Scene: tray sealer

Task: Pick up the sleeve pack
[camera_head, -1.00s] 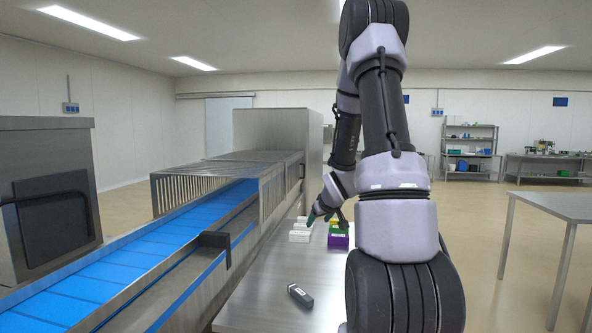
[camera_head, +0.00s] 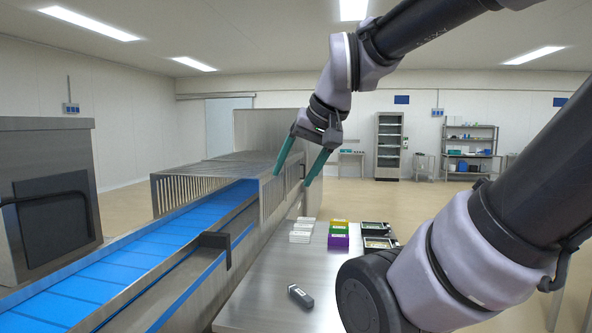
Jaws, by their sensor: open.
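My gripper (camera_head: 292,177) is open and empty, with its two green fingers spread and pointing down, in the air above the far part of the steel table (camera_head: 270,290). Below it on the table is a row of white packs (camera_head: 301,232). To their right is a row of coloured packs (camera_head: 338,240), with purple nearest and yellow and green behind. The packs are small in view, and I cannot tell which is the sleeve pack. My gripper is clear of all of them.
Dark trays (camera_head: 376,243) stand right of the coloured packs, partly behind my arm. A dark handheld device (camera_head: 300,297) lies nearer on the table. A blue conveyor (camera_head: 140,255) with a barred guard (camera_head: 205,188) runs along the left. The table between is clear.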

